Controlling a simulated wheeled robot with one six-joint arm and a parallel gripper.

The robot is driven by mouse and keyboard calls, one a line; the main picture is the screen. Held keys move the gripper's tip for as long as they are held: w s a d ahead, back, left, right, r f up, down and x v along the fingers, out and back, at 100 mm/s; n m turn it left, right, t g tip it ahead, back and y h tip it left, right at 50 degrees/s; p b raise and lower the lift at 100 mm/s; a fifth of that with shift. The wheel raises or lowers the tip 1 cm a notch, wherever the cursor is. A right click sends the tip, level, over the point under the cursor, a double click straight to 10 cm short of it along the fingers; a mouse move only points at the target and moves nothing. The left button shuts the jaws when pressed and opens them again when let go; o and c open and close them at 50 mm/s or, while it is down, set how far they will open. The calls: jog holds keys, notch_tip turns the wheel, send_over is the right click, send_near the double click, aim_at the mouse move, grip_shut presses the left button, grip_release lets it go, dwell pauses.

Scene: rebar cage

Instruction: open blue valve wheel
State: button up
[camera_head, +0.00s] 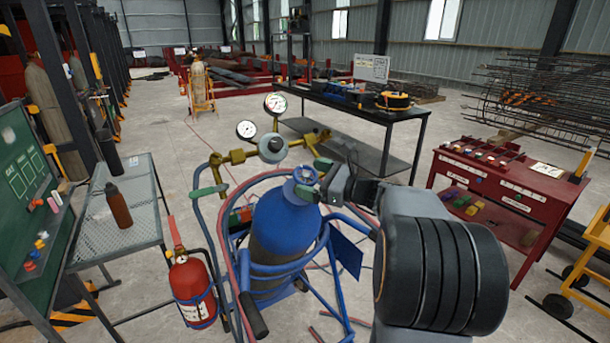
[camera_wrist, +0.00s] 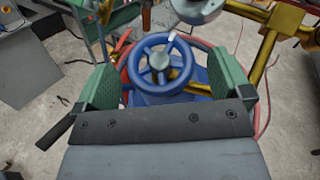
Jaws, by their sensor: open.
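The blue valve wheel (camera_wrist: 160,62) shows in the wrist view as a spoked ring with a light hub, on top of the blue gas cylinder (camera_head: 285,225). In the head view the wheel (camera_head: 306,176) is small and partly hidden by my gripper (camera_head: 318,178). In the wrist view my gripper (camera_wrist: 170,88) is open, with one green-padded finger on each side of the wheel. A gap shows between each pad and the rim. Whether the fingers are level with the wheel in height I cannot tell.
Brass fittings and gauges (camera_head: 275,103) rise behind the cylinder, with hoses around it. A red fire extinguisher (camera_head: 192,288) stands at its left. A mesh table (camera_head: 105,235) with a brown bottle (camera_head: 118,206) is further left. A red tool cabinet (camera_head: 505,195) stands at right.

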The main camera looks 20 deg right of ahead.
jog(key=shift+x, duration=1.1)
jog(key=c, duration=0.9)
